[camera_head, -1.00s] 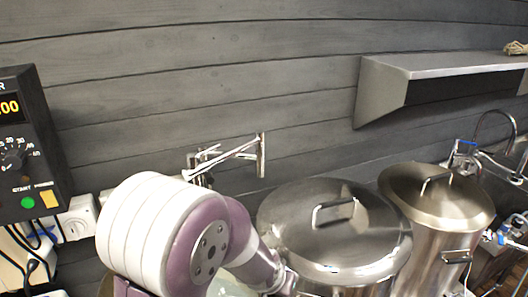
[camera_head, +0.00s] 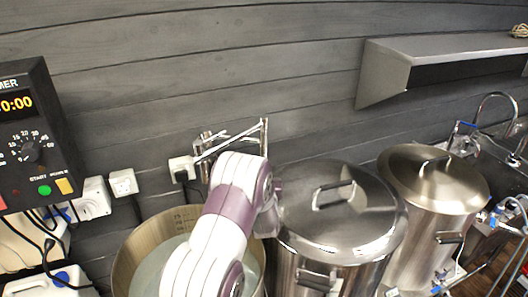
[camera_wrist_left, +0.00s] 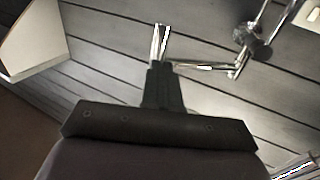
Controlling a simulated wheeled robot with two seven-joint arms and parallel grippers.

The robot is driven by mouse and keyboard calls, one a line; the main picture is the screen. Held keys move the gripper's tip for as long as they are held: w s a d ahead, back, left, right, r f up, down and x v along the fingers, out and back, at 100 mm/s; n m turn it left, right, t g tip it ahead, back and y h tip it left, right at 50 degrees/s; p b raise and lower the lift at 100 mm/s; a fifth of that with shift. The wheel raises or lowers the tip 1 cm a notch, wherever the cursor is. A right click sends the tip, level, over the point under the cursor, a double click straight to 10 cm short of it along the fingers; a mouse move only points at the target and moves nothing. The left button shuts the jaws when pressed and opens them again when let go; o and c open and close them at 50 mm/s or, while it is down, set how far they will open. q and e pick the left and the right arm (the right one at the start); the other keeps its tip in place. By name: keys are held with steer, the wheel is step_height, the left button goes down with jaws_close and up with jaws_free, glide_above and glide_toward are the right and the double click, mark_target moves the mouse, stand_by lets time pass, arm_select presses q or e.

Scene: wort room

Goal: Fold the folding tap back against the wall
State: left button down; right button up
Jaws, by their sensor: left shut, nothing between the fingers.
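The folding tap (camera_head: 230,146) is a chrome jointed pipe on the grey plank wall, behind the pots. In the head view its arm slants up rightward from the wall mount to an upright end piece and stands out from the wall. In the left wrist view the tap's mount and knob (camera_wrist_left: 250,40) are at the upper right, and its upright end (camera_wrist_left: 160,42) is just beyond my fingertips. My left gripper (camera_wrist_left: 160,68) is shut and empty, close to that end; I cannot tell whether they touch. In the head view my left arm hides part of the tap's surroundings. My right gripper is not in view.
A lidded steel pot (camera_head: 322,245) stands right of my arm, with another lidded pot (camera_head: 428,215) farther right. An open pot (camera_head: 135,240) of liquid is below my arm. A wall shelf (camera_head: 440,50) is at upper right and a timer box (camera_head: 30,140) at left.

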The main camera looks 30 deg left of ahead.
mark_target(264, 153)
arm_select(q)
steer(key=p+x, duration=0.1)
steer(key=x, duration=0.1)
steer(key=p+x, duration=0.1)
steer(key=x, duration=0.2)
steer(key=shift+w+r+p, duration=0.1)
steer(key=shift+r+p, duration=0.1)
steer(key=shift+p, duration=0.2)
steer(key=shift+w+a+f+p, duration=0.2)
steer(key=shift+w+a+p, duration=0.15)
steer(key=shift+w, duration=0.3)
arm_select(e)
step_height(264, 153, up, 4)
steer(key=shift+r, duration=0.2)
arm_select(q)
steer(key=shift+w+f, duration=0.1)
